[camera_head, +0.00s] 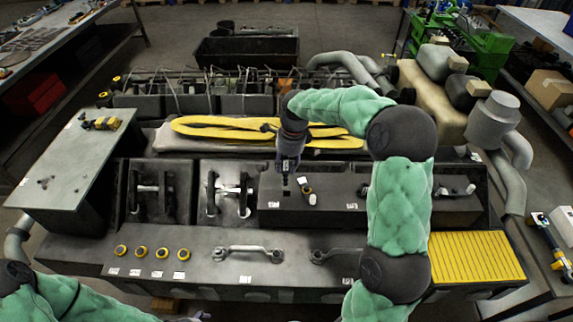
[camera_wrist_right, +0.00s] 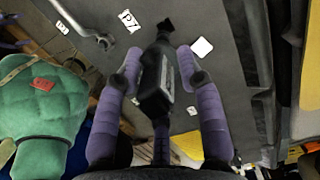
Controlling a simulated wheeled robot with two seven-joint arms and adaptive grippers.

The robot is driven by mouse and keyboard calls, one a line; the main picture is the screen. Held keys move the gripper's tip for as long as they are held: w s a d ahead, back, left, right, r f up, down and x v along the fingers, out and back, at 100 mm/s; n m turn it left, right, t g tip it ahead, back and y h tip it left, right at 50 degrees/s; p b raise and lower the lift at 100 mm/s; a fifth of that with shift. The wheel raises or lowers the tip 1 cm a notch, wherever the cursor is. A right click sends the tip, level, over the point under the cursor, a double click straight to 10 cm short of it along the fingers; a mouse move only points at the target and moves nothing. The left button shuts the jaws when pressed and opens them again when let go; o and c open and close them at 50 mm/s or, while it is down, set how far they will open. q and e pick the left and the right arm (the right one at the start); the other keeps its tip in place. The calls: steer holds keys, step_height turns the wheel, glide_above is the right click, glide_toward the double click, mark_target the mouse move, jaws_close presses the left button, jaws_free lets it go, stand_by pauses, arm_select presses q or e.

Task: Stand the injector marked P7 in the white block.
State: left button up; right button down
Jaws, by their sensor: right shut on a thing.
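My right gripper (camera_head: 287,180) points down over the dark raised deck in the middle of the engine. In the right wrist view my right gripper (camera_wrist_right: 162,85) is shut on a dark injector (camera_wrist_right: 157,75) with a grey flat face, held between the purple fingers. I cannot read a mark on it. A white block (camera_head: 563,222) shows at the far right edge, partly cut off, near a black and yellow part. My left arm enters at the lower left; its gripper is not clearly in view.
Several yellow rings (camera_head: 121,250) line the front left. Yellow straps (camera_head: 220,128) lie behind.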

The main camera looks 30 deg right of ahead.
steer(key=shift+r+p, duration=0.65)
steer(key=shift+r, duration=0.45)
steer(key=shift+r, duration=0.1)
steer(key=shift+r+p, duration=2.4)
steer(key=shift+r, duration=1)
steer(key=shift+f, duration=0.15)
